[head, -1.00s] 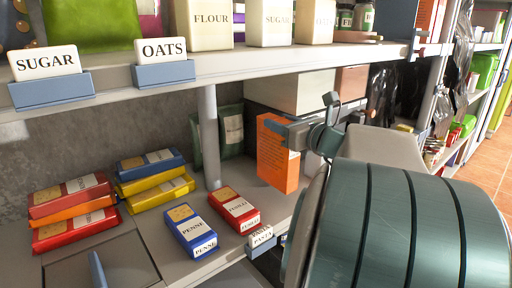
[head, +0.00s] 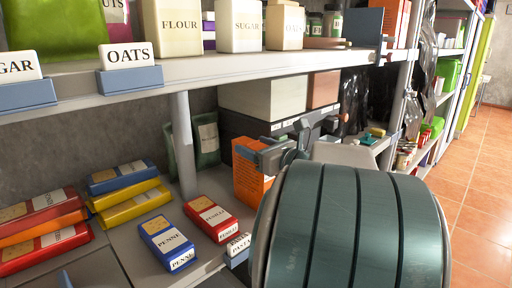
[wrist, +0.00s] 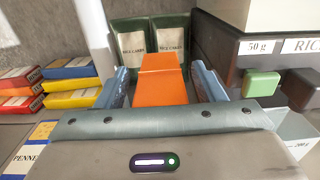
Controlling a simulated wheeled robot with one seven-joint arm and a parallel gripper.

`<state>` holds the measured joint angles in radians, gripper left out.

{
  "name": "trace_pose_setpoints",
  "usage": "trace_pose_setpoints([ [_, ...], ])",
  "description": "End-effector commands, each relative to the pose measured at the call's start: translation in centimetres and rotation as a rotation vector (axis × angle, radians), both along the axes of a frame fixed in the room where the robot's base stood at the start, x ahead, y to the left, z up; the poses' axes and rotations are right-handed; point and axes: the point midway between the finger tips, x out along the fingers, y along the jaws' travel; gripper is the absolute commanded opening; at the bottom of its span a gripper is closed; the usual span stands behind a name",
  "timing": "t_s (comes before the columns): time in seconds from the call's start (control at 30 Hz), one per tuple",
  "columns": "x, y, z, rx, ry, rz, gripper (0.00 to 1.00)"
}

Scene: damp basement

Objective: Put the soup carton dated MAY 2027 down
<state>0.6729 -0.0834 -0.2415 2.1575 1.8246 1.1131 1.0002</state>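The soup carton (head: 250,182) is an orange box with a printed side panel, upright on the lower shelf as far as I can tell. Its date is too small to read. My gripper (head: 264,152) is at the carton's upper part, with its body in front and to the right, hiding part of the carton. In the wrist view the carton (wrist: 160,90) lies between the two blue-grey fingers of my gripper (wrist: 162,78). A narrow gap shows on each side, so the fingers look open around it.
A blue penne box (head: 166,243) and red fusilli box (head: 211,218) lie left of the carton, near a pasta label (head: 238,247). Green rice cakes packs (wrist: 150,42) stand behind. A post (head: 183,145) and the upper shelf (head: 225,66) bound the space. Dark bins (wrist: 225,40) stand right.

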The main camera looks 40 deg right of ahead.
Motion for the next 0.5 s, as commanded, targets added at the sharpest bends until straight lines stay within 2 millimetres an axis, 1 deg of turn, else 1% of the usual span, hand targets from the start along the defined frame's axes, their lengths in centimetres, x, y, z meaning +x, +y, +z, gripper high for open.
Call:
trace_pose_setpoints([
  [0.23,-0.2,0.0,0.4,0.0,0.0,-0.001,0.63],
  [0.37,-2.2,-0.4,0.3,-0.001,-0.001,-0.003,0.63],
  [0.5,-5.3,-0.8,0.4,-0.002,-0.002,-0.004,0.63],
])
